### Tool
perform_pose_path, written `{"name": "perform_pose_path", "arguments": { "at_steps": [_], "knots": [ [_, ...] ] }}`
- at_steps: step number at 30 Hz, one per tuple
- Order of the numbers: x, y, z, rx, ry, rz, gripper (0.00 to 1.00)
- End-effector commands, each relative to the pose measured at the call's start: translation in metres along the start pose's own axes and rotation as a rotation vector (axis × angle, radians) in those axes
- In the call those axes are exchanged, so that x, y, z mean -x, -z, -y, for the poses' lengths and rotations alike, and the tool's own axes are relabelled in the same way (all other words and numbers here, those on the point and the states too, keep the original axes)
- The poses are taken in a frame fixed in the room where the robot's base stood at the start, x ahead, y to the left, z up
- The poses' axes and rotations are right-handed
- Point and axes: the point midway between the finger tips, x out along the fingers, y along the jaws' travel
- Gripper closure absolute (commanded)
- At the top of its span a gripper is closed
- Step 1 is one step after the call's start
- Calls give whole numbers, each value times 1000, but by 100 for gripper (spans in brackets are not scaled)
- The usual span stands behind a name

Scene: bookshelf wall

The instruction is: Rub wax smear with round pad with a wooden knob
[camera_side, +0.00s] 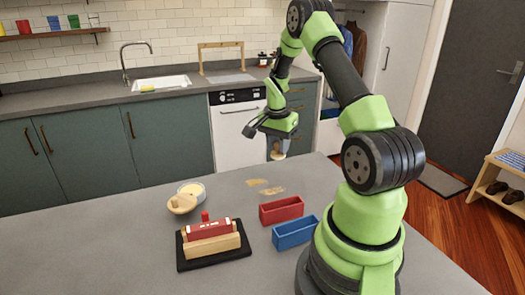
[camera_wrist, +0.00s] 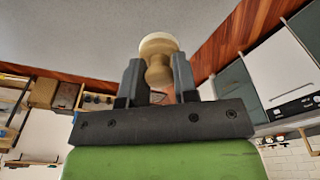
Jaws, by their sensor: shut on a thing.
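My gripper (camera_side: 277,147) hangs above the far edge of the grey worktop, shut on a small round pale-wood thing (camera_side: 277,155), which looks like the round pad with a wooden knob. In the wrist view the pad (camera_wrist: 158,44) shows as a cream disc on a narrower neck between the two dark fingers (camera_wrist: 158,80). Two tan smears, the wax smear (camera_side: 270,190) and a smaller patch (camera_side: 256,182), lie flat on the worktop below and nearer than the gripper. The pad is apart from the worktop.
A red bin (camera_side: 281,209) and a blue bin (camera_side: 295,232) stand just nearer than the smears. At left are a round wooden piece with a knob (camera_side: 182,204), a white-rimmed dish (camera_side: 193,187) and a red-and-wood block (camera_side: 211,240) on a black mat (camera_side: 190,265).

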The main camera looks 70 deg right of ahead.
Motion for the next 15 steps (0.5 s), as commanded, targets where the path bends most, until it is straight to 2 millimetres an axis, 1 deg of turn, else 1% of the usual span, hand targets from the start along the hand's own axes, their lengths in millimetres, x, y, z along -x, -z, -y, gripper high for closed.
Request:
{"name": "perform_pose_path", "arguments": {
  "at_steps": [15],
  "knots": [
    [-44,-4,-1,0,-2,1,95]
  ]
}}
